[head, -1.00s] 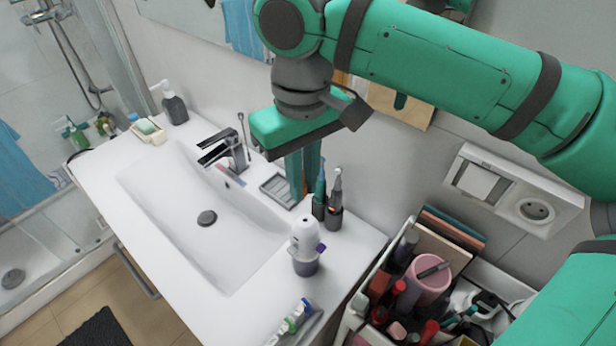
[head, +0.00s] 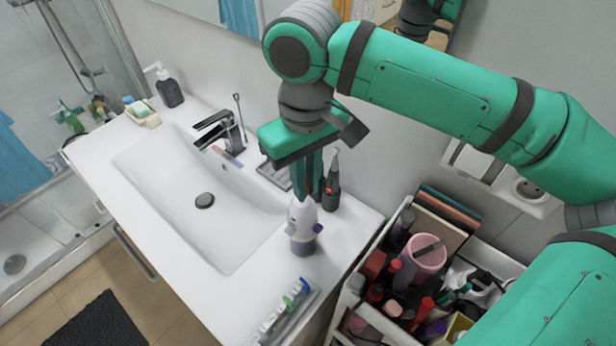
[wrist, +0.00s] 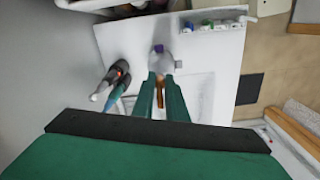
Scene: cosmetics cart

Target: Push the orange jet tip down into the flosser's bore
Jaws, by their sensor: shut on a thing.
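The flosser (head: 303,222), a white body with a purple-grey base, stands upright on the counter near its front right. Its white top also shows in the wrist view (wrist: 161,64), just beyond my fingertips. My gripper (head: 307,188) points down with its green fingers close together, behind and above the flosser in the head view. In the wrist view its fingers are shut on the slim orange jet tip (wrist: 160,97). The tip is hidden in the head view. The bore is not visible, and I cannot tell whether the tip touches the flosser.
Dark toothbrush holders (head: 331,195) stand close to my fingers. The faucet (head: 222,132) and white basin (head: 200,203) are to the left. A toothpaste tray (head: 288,315) lies at the front. A crowded cosmetics cart (head: 405,270) is at right. Some counter around the flosser is clear.

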